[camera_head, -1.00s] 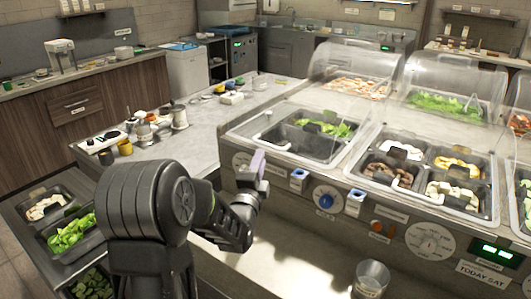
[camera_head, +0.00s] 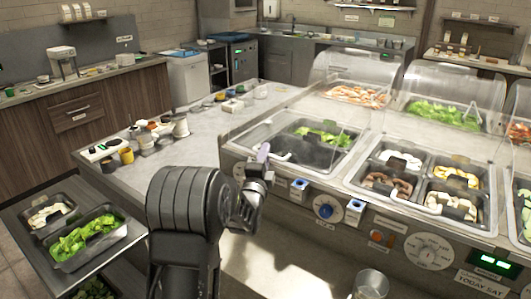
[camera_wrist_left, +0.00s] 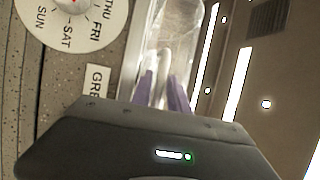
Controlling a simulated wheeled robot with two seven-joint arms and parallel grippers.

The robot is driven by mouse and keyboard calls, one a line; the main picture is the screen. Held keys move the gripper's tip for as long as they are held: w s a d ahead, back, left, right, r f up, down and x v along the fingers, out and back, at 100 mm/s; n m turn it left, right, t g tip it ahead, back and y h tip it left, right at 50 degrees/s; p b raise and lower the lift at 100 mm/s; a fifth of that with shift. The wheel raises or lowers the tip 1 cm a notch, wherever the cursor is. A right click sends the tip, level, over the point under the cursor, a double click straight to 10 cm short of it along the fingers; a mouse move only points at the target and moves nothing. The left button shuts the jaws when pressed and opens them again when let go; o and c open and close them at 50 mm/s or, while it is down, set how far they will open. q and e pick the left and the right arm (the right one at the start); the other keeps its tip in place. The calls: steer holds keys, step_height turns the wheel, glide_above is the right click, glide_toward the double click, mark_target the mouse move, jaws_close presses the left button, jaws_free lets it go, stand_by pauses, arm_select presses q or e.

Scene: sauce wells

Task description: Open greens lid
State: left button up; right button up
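The greens well (camera_head: 322,138) is in the near left section of the counter, with leafy greens at its back right and a clear lid over this section. My left gripper (camera_head: 263,152) is at the front edge of this section, by the dark pan. In the left wrist view its two purple fingers (camera_wrist_left: 163,92) stand apart, with a pale upright handle-like piece (camera_wrist_left: 164,62) between or just beyond them. Contact cannot be told. A clear, blurred panel (camera_wrist_left: 182,30) rises behind it. A label starting "GRE" (camera_wrist_left: 97,88) is beside the fingers. My right gripper is not in view.
A day dial (camera_wrist_left: 75,15) is on the counter front near the gripper. Blue-marked holders (camera_head: 298,190) and a blue knob (camera_head: 325,210) line the front panel. A clear cup (camera_head: 370,284) stands below. A tub of greens (camera_head: 118,232) is at the left.

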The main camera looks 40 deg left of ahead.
arm_select(q)
steer(key=shift+w+a, duration=0.1)
steer(key=shift+w, duration=0.1)
steer(key=shift+c, duration=0.2)
jaws_close()
stand_by(1.2)
